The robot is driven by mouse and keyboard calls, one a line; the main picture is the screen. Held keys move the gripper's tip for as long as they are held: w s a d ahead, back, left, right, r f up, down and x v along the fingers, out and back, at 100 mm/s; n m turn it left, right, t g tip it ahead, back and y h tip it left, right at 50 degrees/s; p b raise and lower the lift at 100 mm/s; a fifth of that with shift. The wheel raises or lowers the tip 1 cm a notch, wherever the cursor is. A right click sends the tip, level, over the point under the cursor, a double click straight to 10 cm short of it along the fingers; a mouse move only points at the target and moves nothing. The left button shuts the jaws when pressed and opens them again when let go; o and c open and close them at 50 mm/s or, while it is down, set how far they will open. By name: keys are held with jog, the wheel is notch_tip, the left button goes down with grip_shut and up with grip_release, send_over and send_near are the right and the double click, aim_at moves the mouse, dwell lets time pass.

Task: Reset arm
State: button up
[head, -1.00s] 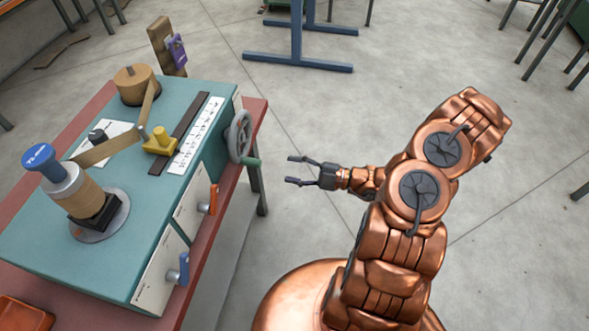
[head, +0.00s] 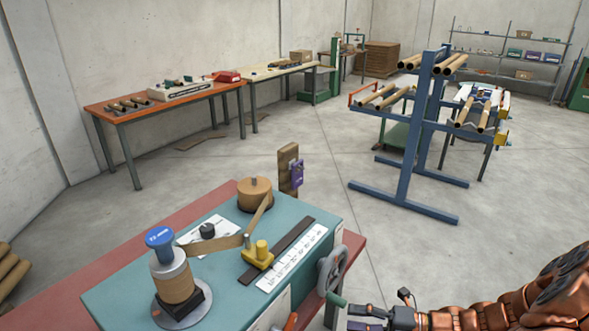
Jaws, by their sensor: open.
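My gripper (head: 366,318) is at the bottom edge of the head view, right of the winder and just below its handwheel's green handle. Its fingers are apart and I see nothing between them. Part of the gripper is cut off by the frame edge. My copper arm (head: 510,305) reaches in from the bottom right. The teal spiral winder (head: 130,290) stands on a red table (head: 185,207), with its grey handwheel (head: 333,270) on the near right side.
The winder carries a blue-topped spindle (head: 160,238), a brown paper roll (head: 254,194) and a yellow guide (head: 259,256). A blue rack (head: 415,150) with brown tubes stands behind right. An orange table (head: 170,105) stands at the back left. Open concrete floor (head: 400,250) lies between.

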jog(key=s+a+r+n+g+h, duration=0.35)
jog(key=s+n, duration=0.35)
jog(key=n, duration=0.3)
jog(key=s+a+r+n+g+h, duration=0.35)
jog(key=s+n+g, duration=0.2)
jog(key=n, duration=0.55)
jog(key=s+d+r+n+t+h, duration=0.1)
jog(key=s+d+r+n+h, duration=0.2)
jog(key=n, duration=0.6)
jog(key=s+d+r+n+t+h, duration=0.2)
jog(key=s+d+r+n+h, duration=0.1)
jog(key=s+d+n+h, duration=0.3)
jog(key=s+d+n, duration=0.1)
jog(key=s+n, duration=0.1)
jog(key=n, duration=0.1)
jog(key=shift+d+r, duration=0.2)
jog(key=shift+r, duration=0.1)
